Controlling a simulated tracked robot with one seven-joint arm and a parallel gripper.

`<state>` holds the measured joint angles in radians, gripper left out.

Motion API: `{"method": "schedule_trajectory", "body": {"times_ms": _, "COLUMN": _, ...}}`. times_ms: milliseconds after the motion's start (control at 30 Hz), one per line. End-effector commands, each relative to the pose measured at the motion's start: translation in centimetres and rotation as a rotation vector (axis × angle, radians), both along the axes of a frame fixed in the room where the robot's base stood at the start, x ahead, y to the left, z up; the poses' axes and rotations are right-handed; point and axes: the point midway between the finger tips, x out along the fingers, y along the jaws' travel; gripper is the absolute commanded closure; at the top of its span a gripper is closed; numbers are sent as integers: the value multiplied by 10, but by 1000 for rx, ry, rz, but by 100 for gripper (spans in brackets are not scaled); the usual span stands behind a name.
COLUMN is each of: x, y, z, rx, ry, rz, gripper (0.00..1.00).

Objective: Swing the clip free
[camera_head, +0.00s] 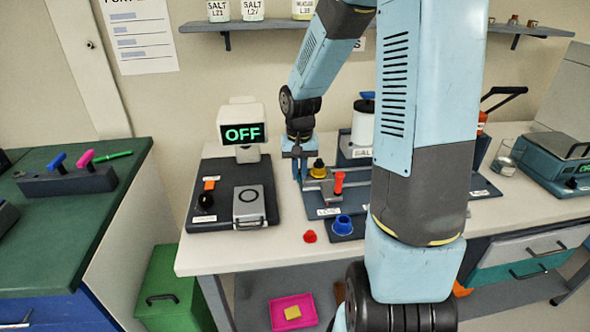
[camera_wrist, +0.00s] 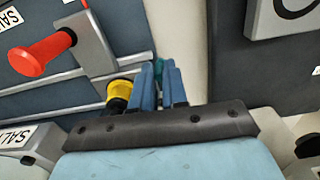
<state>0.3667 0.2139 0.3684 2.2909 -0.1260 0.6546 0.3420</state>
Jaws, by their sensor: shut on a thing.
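My gripper (camera_head: 299,170) points down at the left edge of a dark blue-grey station on the bench. In the wrist view its blue fingers (camera_wrist: 169,84) are close together, with a small teal piece (camera_wrist: 158,68) showing between them. The fingers hide most of that piece, so I cannot tell its full shape or whether it is the clip. A yellow knob (camera_head: 318,168) is just right of the fingers; it also shows in the wrist view (camera_wrist: 119,92). A red handle (camera_head: 338,181) stands on a grey bracket farther right, and it shows in the wrist view (camera_wrist: 42,53).
A blue knob (camera_head: 342,225) and a red cap (camera_head: 310,237) are near the front edge. A pink tray (camera_head: 292,322) is below.

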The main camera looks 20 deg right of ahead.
Motion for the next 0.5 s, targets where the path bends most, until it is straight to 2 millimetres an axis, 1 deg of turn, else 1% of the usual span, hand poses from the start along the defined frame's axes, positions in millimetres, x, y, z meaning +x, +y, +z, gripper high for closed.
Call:
{"method": "schedule_trajectory", "body": {"times_ms": 200, "x": -6, "y": -8, "z": 1, "rx": 0, "ry": -2, "rz": 199, "gripper": 100}}
{"method": "schedule_trajectory", "body": {"times_ms": 500, "x": -12, "y": -18, "z": 0, "rx": 0, "ry": -1, "rz": 428, "gripper": 100}}
